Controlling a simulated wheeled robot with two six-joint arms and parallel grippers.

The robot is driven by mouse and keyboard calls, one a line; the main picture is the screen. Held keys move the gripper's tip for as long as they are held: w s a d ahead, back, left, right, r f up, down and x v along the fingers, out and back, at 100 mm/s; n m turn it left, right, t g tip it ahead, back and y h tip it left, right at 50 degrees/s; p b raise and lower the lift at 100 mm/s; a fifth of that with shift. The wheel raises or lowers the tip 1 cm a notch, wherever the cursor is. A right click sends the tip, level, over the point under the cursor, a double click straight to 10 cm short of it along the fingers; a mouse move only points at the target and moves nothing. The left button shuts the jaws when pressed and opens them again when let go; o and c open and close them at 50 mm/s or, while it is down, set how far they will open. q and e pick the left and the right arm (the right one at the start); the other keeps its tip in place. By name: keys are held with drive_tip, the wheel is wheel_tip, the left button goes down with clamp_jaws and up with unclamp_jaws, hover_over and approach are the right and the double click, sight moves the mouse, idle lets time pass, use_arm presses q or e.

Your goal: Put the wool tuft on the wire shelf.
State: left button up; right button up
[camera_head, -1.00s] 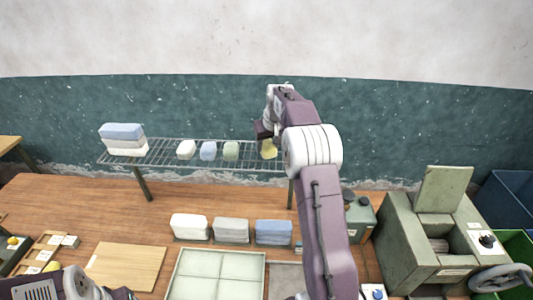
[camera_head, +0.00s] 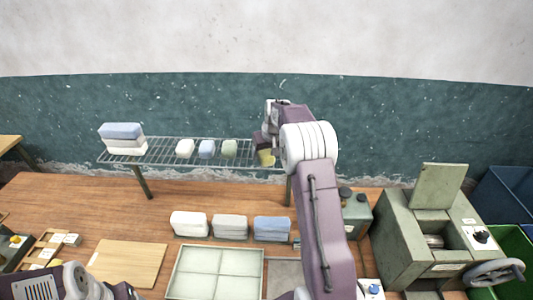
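A yellow wool tuft (camera_head: 265,158) is at the right end of the wire shelf (camera_head: 170,153). My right gripper (camera_head: 263,148) is directly above it and appears shut on it, with the fingers partly hidden by the wrist. The tuft is low over the shelf wires; I cannot tell whether it touches them. A white tuft (camera_head: 185,148), a blue tuft (camera_head: 207,149) and a green tuft (camera_head: 229,148) sit in a row on the shelf to its left. My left arm shows at the lower left, but its fingertips are out of view.
Folded blue and white blocks (camera_head: 123,137) are stacked at the shelf's left end. White, grey and blue folded stacks (camera_head: 230,227) stand on the table below. A pale tiled tray (camera_head: 215,272), wooden board (camera_head: 127,262) and green machine (camera_head: 420,240) also occupy the table.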

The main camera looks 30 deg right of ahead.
drive_tip(key=shift+w, duration=0.15)
drive_tip(key=shift+r, duration=0.35)
drive_tip(key=b+v, duration=0.2)
drive_tip(key=v, duration=0.9)
drive_tip(key=shift+r+b, duration=0.3)
drive_tip(key=shift+b, duration=0.1)
drive_tip(key=s+a+f+g, duration=0.2)
drive_tip(key=s+a+f, duration=1.2)
drive_tip(key=s+f, duration=0.1)
drive_tip(key=s, duration=0.4)
drive_tip(key=s+a+f+n+g+y, duration=0.1)
drive_tip(key=s+a+f, duration=0.1)
drive_tip(key=s+f, duration=0.2)
drive_tip(key=s, duration=0.3)
drive_tip(key=shift+a+n, duration=0.3)
